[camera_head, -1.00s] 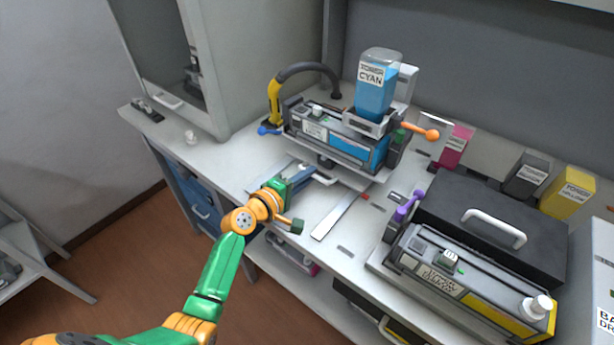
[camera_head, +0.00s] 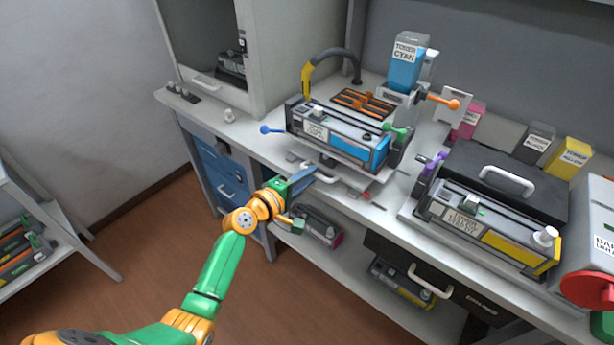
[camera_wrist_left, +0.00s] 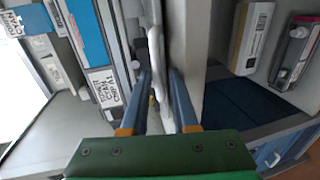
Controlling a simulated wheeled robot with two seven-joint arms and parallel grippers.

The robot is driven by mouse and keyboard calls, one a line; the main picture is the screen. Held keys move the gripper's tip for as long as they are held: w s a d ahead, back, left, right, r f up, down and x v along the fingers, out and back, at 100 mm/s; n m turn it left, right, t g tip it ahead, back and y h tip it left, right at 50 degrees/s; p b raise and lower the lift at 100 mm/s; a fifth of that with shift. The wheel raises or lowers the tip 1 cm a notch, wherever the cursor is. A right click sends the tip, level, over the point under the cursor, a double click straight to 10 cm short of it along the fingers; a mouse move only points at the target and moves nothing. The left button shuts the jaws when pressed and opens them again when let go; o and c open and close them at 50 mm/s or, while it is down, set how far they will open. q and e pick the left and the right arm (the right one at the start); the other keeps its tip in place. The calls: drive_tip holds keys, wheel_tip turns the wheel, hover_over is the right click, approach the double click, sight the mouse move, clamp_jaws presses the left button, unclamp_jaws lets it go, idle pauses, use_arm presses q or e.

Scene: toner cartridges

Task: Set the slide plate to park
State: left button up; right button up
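The slide plate (camera_head: 372,186) is a light grey plate under the grey and blue cartridge (camera_head: 338,134), near the bench's front edge. Its pale handle (camera_head: 326,178) sticks out at the front. My left gripper (camera_head: 307,180) is at this handle. In the left wrist view the handle (camera_wrist_left: 157,70) runs between the two fingers (camera_wrist_left: 161,98), which look shut on it. The cyan toner bottle (camera_head: 406,66) stands on a holder behind the cartridge, not over it. An orange slotted part (camera_head: 363,103) shows behind the cartridge. Any park marking is not readable. My right gripper is out of view.
A blue lever (camera_head: 271,130), a green lever (camera_head: 396,131) and an orange knob (camera_head: 452,104) stick out around the station. A second cartridge with yellow (camera_head: 490,232) sits to the right. Shelves with cartridges are below the bench. Floor at lower left is clear.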

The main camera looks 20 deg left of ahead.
use_arm(q)
drive_tip(key=shift+w, duration=0.15)
drive_tip(key=v, duration=0.7)
drive_tip(key=shift+p, duration=0.3)
drive_tip(key=shift+f, duration=0.1)
drive_tip(key=s+a+f+m+g+y, duration=0.1)
drive_tip(key=s+f+m+g+y, duration=0.3)
drive_tip(key=f, duration=0.8)
drive_tip(key=s+f+m+g, duration=0.15)
drive_tip(key=s+f, duration=0.45)
drive_tip(key=f, duration=0.6)
drive_tip(key=s+f+m+g, duration=0.4)
drive_tip(key=s+f, duration=0.3)
drive_tip(key=s, duration=0.7)
drive_tip(key=s+f+m+g+y, duration=0.1)
drive_tip(key=s+f+m+g, duration=0.3)
drive_tip(key=s, duration=1.1)
wheel_tip(320, 180, down, 4)
drive_tip(key=m, duration=0.3)
drive_tip(key=shift+d+r, duration=0.2)
drive_tip(key=shift+d, duration=0.1)
